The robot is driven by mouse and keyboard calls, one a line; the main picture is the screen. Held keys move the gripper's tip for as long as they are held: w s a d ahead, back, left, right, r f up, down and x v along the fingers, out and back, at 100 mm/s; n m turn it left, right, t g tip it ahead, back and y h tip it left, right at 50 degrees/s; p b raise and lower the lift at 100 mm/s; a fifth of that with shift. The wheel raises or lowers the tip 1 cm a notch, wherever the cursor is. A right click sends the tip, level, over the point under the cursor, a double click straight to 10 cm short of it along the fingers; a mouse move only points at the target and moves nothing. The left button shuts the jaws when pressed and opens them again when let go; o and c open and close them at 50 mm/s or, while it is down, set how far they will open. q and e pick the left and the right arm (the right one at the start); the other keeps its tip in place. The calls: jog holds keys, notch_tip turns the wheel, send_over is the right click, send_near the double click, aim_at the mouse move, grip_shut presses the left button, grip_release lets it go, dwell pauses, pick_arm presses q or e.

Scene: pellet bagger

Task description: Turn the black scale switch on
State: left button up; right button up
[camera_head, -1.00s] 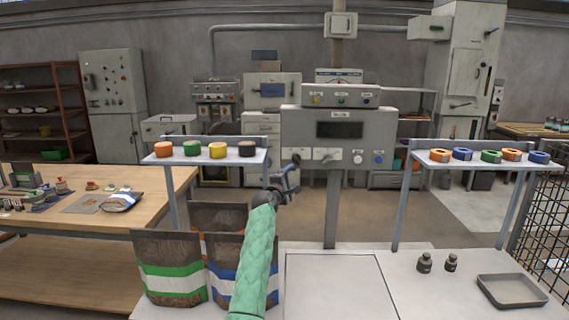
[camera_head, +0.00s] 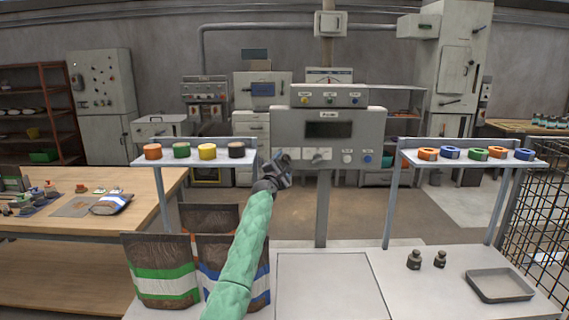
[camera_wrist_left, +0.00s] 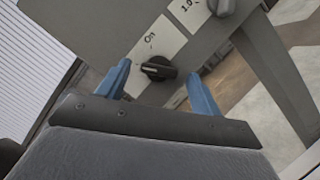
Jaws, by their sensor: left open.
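The black scale switch (camera_wrist_left: 158,69) is a dark rotary knob on a white plate marked "On" in the left wrist view. Its bar lies roughly crosswise in that picture, and the "On" mark is above and left of it. My left gripper (camera_wrist_left: 159,72) is open, with one blue finger on each side of the knob; I cannot tell whether either touches it. In the head view my left gripper (camera_head: 281,168) is at the lower left of the grey scale console (camera_head: 284,124) and partly covers the switch area. My right gripper is not in view.
Another knob (camera_wrist_left: 222,6) marked "1.0" is close to the right. A shelf with coloured rings (camera_head: 146,160) stands left of the gripper, and another shelf (camera_head: 410,157) to the right. Brown bags (camera_head: 160,255) stand below near my arm. The weighing plate (camera_head: 330,285) is clear.

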pick_arm(q)
jog(key=shift+w+d, duration=0.2)
jog(key=shift+w, duration=0.4)
jog(key=shift+r, duration=0.1)
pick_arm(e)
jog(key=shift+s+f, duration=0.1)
pick_arm(q)
jog(key=c, duration=1)
